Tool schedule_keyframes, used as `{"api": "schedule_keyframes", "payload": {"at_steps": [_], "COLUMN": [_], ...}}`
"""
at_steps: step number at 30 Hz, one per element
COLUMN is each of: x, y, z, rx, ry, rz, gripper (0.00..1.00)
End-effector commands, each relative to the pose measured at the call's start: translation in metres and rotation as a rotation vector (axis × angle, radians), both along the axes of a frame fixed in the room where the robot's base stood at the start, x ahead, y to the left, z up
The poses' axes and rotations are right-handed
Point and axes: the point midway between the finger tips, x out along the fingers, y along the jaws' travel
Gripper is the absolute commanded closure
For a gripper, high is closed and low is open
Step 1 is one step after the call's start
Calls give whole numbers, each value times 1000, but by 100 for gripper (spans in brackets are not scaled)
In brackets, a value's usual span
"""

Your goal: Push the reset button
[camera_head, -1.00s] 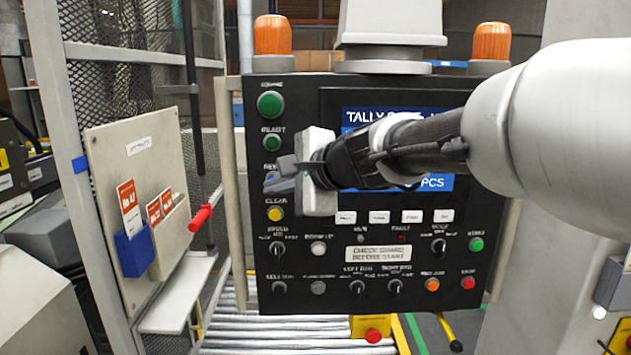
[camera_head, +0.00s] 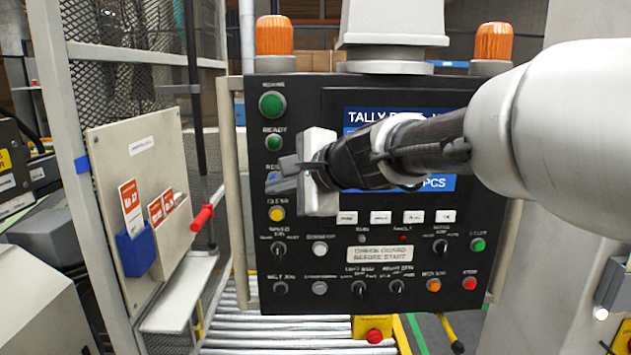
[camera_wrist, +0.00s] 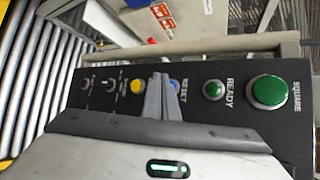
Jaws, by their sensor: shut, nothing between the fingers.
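The blue reset button (camera_wrist: 174,85) shows in the wrist view beside the RESET label, partly hidden behind my gripper's fingers. In the head view only a bit of the blue button (camera_head: 271,177) shows at the left of the panel. My gripper (camera_head: 275,174) is shut and empty, with its fingertips at the reset button; it also shows in the wrist view (camera_wrist: 158,80). I cannot tell whether the fingertips touch the button or stand just in front of it.
The black control panel (camera_head: 300,262) has a green READY button (camera_head: 273,142) above and a yellow CLEAR button (camera_head: 277,213) below the reset button. A large green button (camera_head: 271,104) sits higher. A red-handled lever (camera_head: 202,217) stands left of the panel.

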Motion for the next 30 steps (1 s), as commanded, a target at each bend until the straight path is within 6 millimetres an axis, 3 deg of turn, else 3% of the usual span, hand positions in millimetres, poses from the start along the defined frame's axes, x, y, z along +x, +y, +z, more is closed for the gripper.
{"api": "schedule_keyframes", "payload": {"at_steps": [30], "x": [7], "y": [0], "z": [-1], "rx": [-1], "ry": [0], "rz": [-1], "gripper": [100]}}
